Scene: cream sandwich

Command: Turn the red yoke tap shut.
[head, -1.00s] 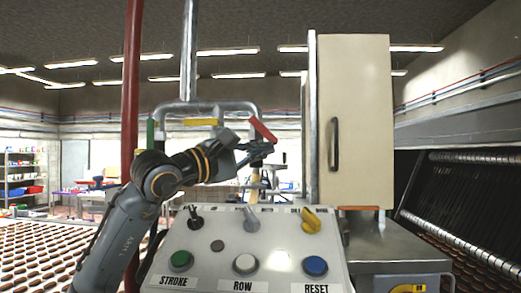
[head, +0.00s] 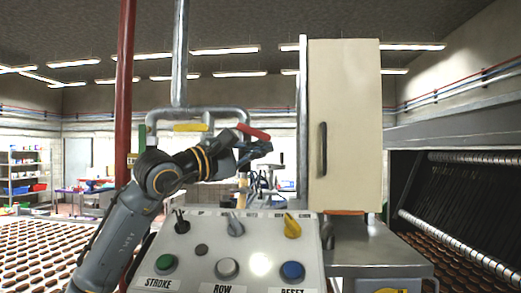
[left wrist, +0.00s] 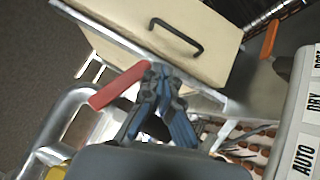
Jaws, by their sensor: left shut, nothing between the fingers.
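The red yoke tap handle (head: 254,132) sits at the right end of the grey yoke pipe (head: 212,112). It slants slightly down to the right. My left gripper (head: 268,149) is shut and empty, just below the handle's free end. In the left wrist view the red handle (left wrist: 118,86) lies left of my shut fingertips (left wrist: 158,72); its end is against or very close to them, and contact is unclear. The yellow handle (head: 190,127) lies level under the pipe, and the green handle (head: 142,138) stands upright on the left leg. My right gripper is out of view.
A control panel (head: 205,250) with knobs and buttons stands below my left arm. A cream cabinet (head: 345,120) with a dark handle is close on the right. A red post (head: 125,90) rises at left. A conveyor of brown biscuits (head: 50,240) lies at left.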

